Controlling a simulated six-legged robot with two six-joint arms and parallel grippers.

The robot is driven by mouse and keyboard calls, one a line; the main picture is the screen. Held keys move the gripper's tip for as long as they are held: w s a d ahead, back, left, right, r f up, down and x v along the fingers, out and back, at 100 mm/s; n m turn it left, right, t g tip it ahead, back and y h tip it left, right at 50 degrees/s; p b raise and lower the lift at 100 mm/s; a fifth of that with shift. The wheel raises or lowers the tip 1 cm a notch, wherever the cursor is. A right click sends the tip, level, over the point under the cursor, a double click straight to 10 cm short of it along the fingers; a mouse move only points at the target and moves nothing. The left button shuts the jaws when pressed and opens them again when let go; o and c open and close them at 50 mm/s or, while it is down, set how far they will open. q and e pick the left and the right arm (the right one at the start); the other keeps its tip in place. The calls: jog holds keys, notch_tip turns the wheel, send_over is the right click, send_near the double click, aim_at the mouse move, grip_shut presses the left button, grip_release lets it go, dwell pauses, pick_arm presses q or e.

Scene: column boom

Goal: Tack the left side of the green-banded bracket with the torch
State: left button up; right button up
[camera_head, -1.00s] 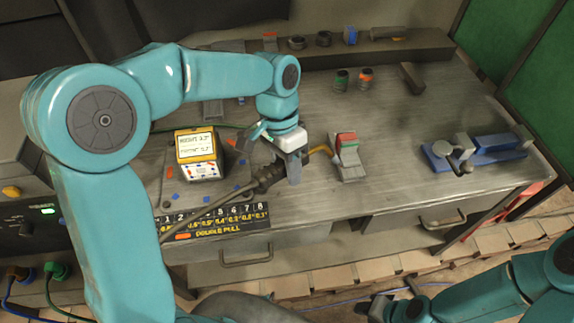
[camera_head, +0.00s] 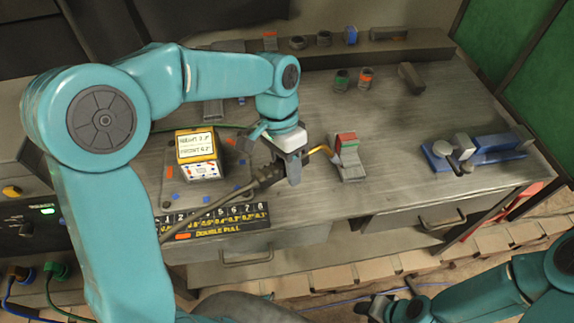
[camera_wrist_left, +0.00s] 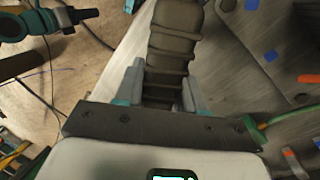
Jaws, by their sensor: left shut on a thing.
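The bracket (camera_head: 350,170) stands on the metal bench, a grey piece with a red top and a green band (camera_head: 349,146). My left gripper (camera_head: 293,178) is shut on the torch, around its dark handle (camera_head: 262,181). The ribbed handle (camera_wrist_left: 168,60) shows between both fingers in the left wrist view. The torch's orange neck (camera_head: 319,150) points right, its tip close to the bracket's left side; I cannot tell whether it touches. The bracket is out of the left wrist view. My right gripper (camera_head: 378,306) is low at the bottom, away from the bench, its jaws unclear.
A yellow box with a display (camera_head: 197,155) stands left of the torch, near a numbered black strip (camera_head: 215,221). A blue clamp-like fixture (camera_head: 480,152) sits at the right. Green-banded (camera_head: 341,80) and orange-banded (camera_head: 365,78) cylinders stand behind. Bench around the bracket is clear.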

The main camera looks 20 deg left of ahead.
pick_arm(q)
jog(key=shift+s+a+r+p, duration=0.25)
jog(key=shift+a+r+p, duration=0.1)
jog(key=shift+r+p, duration=0.9)
jog(key=shift+s+a+r+p, duration=0.25)
jog(key=shift+r+p, duration=0.7)
jog(key=shift+r, duration=0.65)
jog(key=shift+s+a+r+p, duration=0.2)
jog(key=shift+a+r+p, duration=0.2)
jog(key=shift+r+p, duration=0.85)
jog(key=shift+r, duration=0.1)
